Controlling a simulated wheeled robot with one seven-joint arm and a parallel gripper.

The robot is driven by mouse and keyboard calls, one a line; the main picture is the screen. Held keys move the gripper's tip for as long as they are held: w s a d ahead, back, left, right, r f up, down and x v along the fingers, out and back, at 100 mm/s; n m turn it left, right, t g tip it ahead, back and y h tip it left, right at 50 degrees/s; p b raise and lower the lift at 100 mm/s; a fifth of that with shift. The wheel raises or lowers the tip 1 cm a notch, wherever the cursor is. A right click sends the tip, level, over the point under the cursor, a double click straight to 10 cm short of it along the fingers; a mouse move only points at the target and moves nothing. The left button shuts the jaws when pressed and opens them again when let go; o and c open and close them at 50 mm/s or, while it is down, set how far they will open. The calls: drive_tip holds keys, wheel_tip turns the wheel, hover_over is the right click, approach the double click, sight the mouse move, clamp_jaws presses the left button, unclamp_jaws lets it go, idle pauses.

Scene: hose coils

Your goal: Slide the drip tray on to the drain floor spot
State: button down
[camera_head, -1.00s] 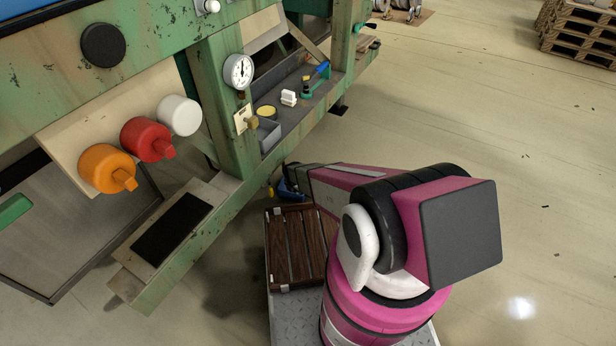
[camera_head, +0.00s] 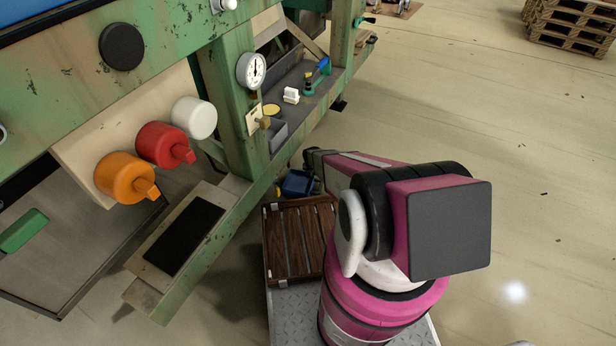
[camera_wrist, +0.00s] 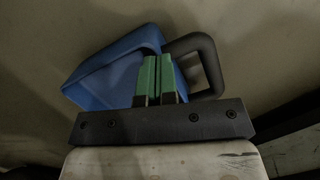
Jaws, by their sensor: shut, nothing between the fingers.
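The drip tray appears to be the blue, open-topped container with a dark loop handle. In the wrist view the tray (camera_wrist: 105,72) lies just beyond my gripper (camera_wrist: 158,60), whose two green fingers are shut together with nothing between them. The fingers overlap the tray's near right side, and the handle loop is just right of them. I cannot tell whether they touch it. In the head view the tray (camera_head: 298,183) is low beside the green bench, left of my arm. My fingers are hidden there. I cannot make out a marked drain spot on the floor.
The green bench (camera_head: 240,130) fills the left, with orange (camera_head: 122,178), red (camera_head: 160,145) and white (camera_head: 194,118) knobs. Its low rail (camera_head: 255,195) runs close to the tray. Wooden pallets (camera_head: 573,30) stand far right. The floor right of my arm is open.

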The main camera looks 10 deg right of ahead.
drive_tip(key=shift+f, duration=0.5)
